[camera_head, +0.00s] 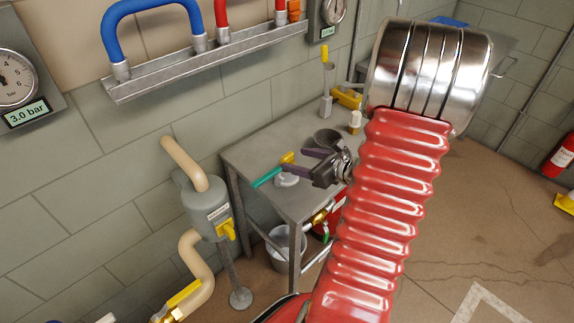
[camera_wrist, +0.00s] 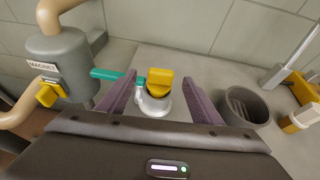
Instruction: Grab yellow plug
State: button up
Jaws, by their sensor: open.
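A yellow plug (camera_head: 287,158) sits on the grey table, on top of a small whitish metal body with a teal handle (camera_head: 266,177) reaching left. In the wrist view the yellow plug (camera_wrist: 159,78) stands between my two purple fingers, above its metal body (camera_wrist: 153,103), with the teal handle (camera_wrist: 112,74) to the left. My gripper (camera_head: 297,162) is open, with its fingers pointing toward the plug. In the wrist view my gripper (camera_wrist: 160,84) has visible gaps on both sides of the plug. Whether the fingertips are level with it is hard to tell.
A dark grey cup (camera_wrist: 246,106) stands close to my right finger. A grey tank (camera_head: 207,208) with a yellow part stands left of the table (camera_head: 245,150). A yellow block (camera_head: 347,97) and a white-and-yellow object (camera_head: 354,122) are at the table's back.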

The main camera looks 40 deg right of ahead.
aim_at(290, 158)
jog(key=shift+w+f, duration=0.1)
jog(key=shift+w, duration=0.15)
jog(key=shift+x, duration=2.65)
jog(key=shift+s+d+f, duration=0.1)
jog(key=shift+f, duration=0.1)
jog(key=shift+c, duration=0.6)
jog(key=c, duration=1)
jog(key=shift+r, duration=5.05)
